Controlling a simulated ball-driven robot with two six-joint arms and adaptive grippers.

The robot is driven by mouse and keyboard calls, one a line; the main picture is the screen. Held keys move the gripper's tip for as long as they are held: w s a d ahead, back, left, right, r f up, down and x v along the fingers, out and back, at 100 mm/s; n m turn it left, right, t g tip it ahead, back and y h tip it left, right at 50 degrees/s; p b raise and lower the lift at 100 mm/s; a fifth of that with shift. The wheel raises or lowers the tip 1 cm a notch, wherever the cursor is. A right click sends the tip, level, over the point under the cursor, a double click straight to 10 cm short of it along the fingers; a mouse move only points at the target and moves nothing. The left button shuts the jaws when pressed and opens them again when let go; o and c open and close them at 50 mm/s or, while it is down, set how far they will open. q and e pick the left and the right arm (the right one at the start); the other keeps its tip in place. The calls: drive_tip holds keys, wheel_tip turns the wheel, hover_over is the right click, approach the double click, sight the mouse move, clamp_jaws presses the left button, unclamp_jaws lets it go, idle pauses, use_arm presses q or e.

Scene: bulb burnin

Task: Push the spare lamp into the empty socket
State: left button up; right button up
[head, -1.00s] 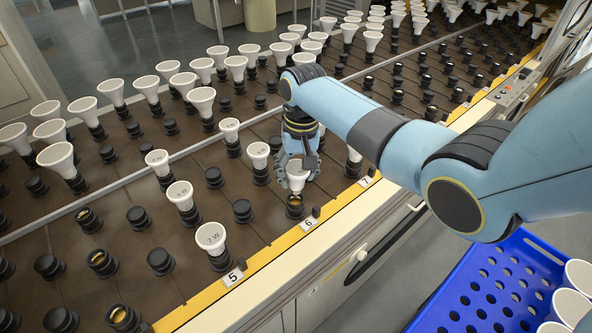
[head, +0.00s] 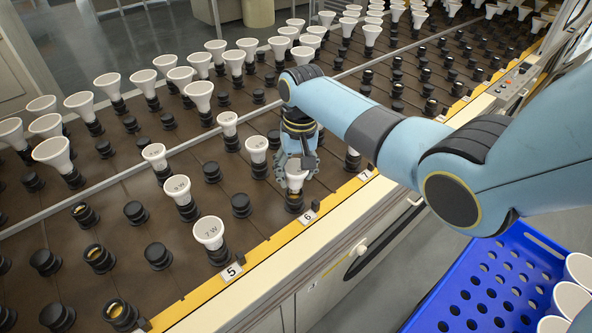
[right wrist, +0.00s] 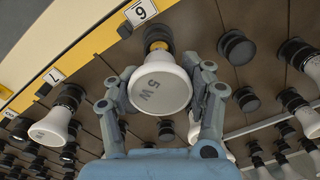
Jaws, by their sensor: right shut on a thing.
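The spare lamp (head: 296,179) is white and cone-shaped. My right gripper (head: 296,164) is shut on it, wide face up, at the front row beside the label 6. A gold-coloured part shows between lamp and socket. I cannot tell how deep the lamp's base sits. My left gripper is out of view.
A seated lamp marked 7 W (head: 208,232) stands at label 5 (head: 232,271). Rows of lamps and black sockets cover the brown board. A blue perforated crate (head: 470,318) holding white lamps is at the lower right. A yellow strip (head: 270,246) edges the board.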

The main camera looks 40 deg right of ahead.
drive_tip(key=shift+f+b, duration=0.7)
drive_tip(key=shift+f, duration=0.5)
drive_tip(key=o, duration=1.5)
drive_tip(key=r, duration=1.2)
drive_tip(key=shift+s+d, duration=0.1)
drive_tip(key=shift+d, duration=0.2)
drive_tip(key=shift+s, duration=0.1)
